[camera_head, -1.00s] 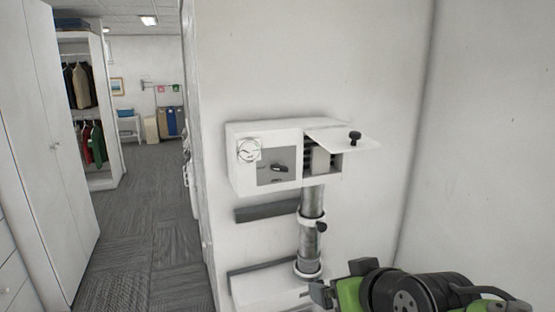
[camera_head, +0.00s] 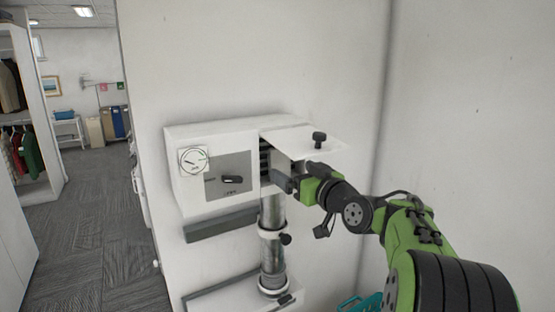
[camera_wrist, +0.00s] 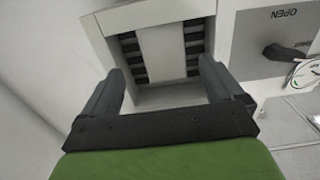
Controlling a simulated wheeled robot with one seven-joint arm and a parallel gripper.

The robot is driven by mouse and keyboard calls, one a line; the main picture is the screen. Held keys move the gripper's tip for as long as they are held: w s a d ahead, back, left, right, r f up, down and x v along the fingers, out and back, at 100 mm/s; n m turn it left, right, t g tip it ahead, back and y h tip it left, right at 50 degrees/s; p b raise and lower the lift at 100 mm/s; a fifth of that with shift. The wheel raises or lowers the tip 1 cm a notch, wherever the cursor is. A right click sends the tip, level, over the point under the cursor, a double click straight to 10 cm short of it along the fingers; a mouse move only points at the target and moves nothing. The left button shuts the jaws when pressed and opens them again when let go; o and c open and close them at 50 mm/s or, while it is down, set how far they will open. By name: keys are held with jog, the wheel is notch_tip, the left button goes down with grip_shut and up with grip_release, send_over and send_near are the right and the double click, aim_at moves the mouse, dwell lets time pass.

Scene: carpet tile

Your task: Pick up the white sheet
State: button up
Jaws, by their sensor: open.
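The white sheet (camera_wrist: 162,52) stands inside the open compartment of the white wall box (camera_head: 185,190). In the wrist view it is a pale upright strip with dark slots on both sides. My gripper (camera_head: 290,184) is at the compartment mouth in the head view. In the wrist view its two fingers (camera_wrist: 160,82) are spread apart, one on each side of the sheet's line, with nothing between them. I cannot tell whether the fingertips are inside the opening. In the head view my gripper hides the sheet's lower part.
A raised white flap (camera_head: 295,146) with a black knob (camera_head: 319,138) sticks out above my gripper. A grey panel with a black handle (camera_head: 238,180) and a gauge (camera_head: 193,160) are to the left. A metal pipe (camera_head: 272,248) runs below. Walls stand behind and to the right.

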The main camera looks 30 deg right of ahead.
aim_at(281, 164)
jog(key=w, duration=0.1)
jog(key=w+p, duration=0.1)
jog(key=w, duration=0.1)
jog(key=w+p, duration=0.1)
jog(key=w, duration=0.1)
jog(key=shift+a+r, duration=0.15)
jog(key=shift+r, duration=0.15)
jog(key=shift+w+f, duration=0.15)
jog(key=shift+w, duration=0.3)
jog(key=shift+s, duration=0.25)
jog(key=shift+c, duration=1)
jog(key=c, duration=0.9)
